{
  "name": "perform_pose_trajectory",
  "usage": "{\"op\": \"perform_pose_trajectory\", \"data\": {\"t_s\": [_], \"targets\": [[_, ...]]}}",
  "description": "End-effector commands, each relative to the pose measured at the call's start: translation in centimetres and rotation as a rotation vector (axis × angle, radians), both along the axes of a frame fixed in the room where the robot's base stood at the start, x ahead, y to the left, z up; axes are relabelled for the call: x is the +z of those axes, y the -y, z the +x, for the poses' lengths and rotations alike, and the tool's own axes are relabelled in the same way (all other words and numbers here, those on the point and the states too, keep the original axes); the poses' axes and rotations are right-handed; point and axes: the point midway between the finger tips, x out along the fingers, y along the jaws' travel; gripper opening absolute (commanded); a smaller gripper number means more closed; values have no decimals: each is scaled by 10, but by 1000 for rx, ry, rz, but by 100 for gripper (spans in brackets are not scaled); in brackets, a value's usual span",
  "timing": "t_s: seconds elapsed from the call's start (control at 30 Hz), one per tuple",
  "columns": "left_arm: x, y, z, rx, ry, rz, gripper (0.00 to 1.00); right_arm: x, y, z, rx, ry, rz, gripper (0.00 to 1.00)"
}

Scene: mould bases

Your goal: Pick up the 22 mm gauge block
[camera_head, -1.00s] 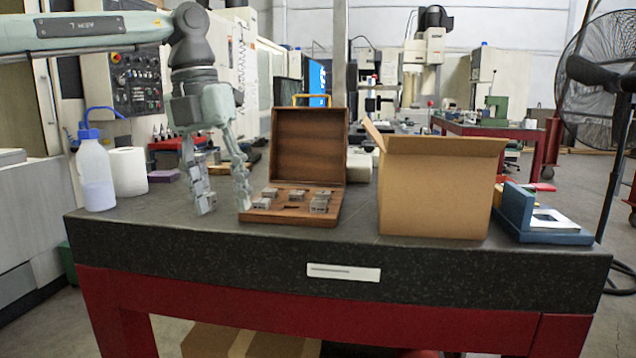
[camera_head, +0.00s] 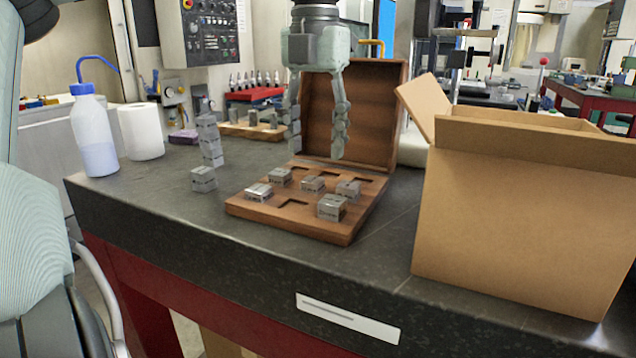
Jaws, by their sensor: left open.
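The open wooden case (camera_head: 234,208) stands on the dark granite table, its lid (camera_head: 370,115) raised at the back. I cannot read any markings, so which one is 22 mm is unclear. My left gripper (camera_head: 317,143) points down, open and empty, above the back of the case. My right gripper is out of view.
A large open cardboard box (camera_head: 520,215) stands right of the case. A wash bottle (camera_head: 94,140), a white paper roll (camera_head: 141,132) and a purple block (camera_head: 184,136) stand at the left. A wooden rack (camera_head: 240,131) is behind. The table's front strip (camera_head: 300,245) is clear.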

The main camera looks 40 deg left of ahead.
Motion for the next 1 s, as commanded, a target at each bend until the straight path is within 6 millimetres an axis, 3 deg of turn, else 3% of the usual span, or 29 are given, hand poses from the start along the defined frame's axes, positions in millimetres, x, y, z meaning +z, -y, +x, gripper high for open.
{"op": "perform_pose_trajectory", "data": {"t_s": [0.33,0.63,1.0], "targets": [[-47,-4,-3,0,-1,-1,50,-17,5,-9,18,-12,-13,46],[-53,-4,-2,1,1,-1,50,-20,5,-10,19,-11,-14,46],[-52,-4,-2,1,1,0,5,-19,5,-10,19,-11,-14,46]]}}
